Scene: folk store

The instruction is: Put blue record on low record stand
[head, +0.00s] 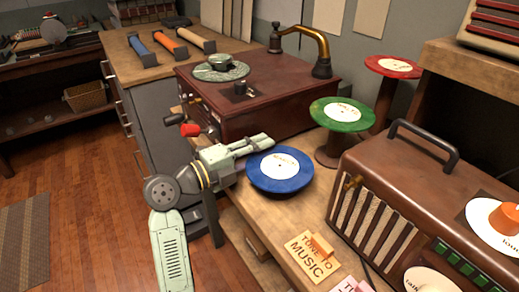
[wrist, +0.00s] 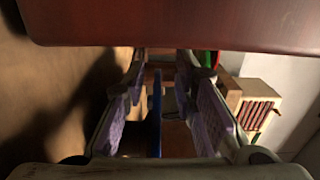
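The blue record (head: 280,170), with a white label, lies flat and low over the wooden counter in the head view. What bears it from below is hidden, so I cannot see the low record stand. My gripper (head: 257,147) is at the record's left edge, turned on its side. In the wrist view, the fingers (wrist: 160,78) are spread, and the blue record (wrist: 156,112) shows edge-on between them with gaps on both sides. The green record (head: 343,114) lies on a middle-height stand (head: 334,149). The red record (head: 393,67) lies on a taller stand (head: 383,99).
A brown record player case (head: 262,100) with a brass horn arm stands just behind my gripper. A brown radio (head: 420,205) stands at right. An orange "Tune to Music" card (head: 311,257) lies in front on the counter (head: 272,215).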

